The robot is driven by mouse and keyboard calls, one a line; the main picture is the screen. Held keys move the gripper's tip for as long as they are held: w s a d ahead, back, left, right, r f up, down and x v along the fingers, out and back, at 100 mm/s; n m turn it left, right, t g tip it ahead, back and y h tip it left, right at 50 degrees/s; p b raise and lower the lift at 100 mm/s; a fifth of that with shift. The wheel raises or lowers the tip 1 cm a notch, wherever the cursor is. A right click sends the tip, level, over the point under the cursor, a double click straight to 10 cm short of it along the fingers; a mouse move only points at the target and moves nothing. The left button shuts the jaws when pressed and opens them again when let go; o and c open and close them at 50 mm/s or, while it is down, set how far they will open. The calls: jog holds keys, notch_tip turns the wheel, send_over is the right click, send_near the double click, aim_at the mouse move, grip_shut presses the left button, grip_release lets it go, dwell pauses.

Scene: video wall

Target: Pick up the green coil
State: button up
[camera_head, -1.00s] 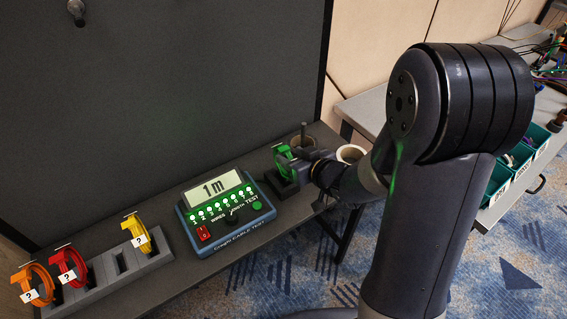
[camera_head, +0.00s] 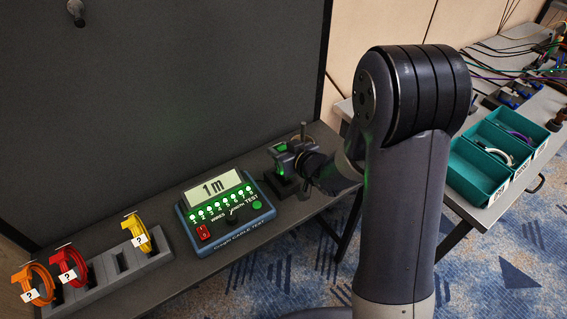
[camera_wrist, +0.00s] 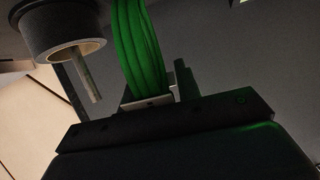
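The green coil (camera_wrist: 140,45) stands upright in the wrist view, with a pale tag at its base. In the head view only small green parts of the coil (camera_head: 281,148) show, because my gripper (camera_head: 287,158) covers most of it. The coil is at a dark holder right of the tester. In the wrist view my gripper (camera_wrist: 130,95) appears open, with one dark finger on each side of the coil. A gap shows on the left; the right finger is close to the coil. Whether it touches is unclear.
A cable tester (camera_head: 224,212) reading "1 m" stands just left of the gripper. Yellow (camera_head: 138,232), red (camera_head: 72,265) and orange (camera_head: 34,284) coils stand in a grey rack (camera_head: 119,260). A tape roll with a rod (camera_wrist: 65,35) is close behind. Teal bins (camera_head: 477,172) are at right.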

grip_shut()
jog(key=shift+r, duration=0.1)
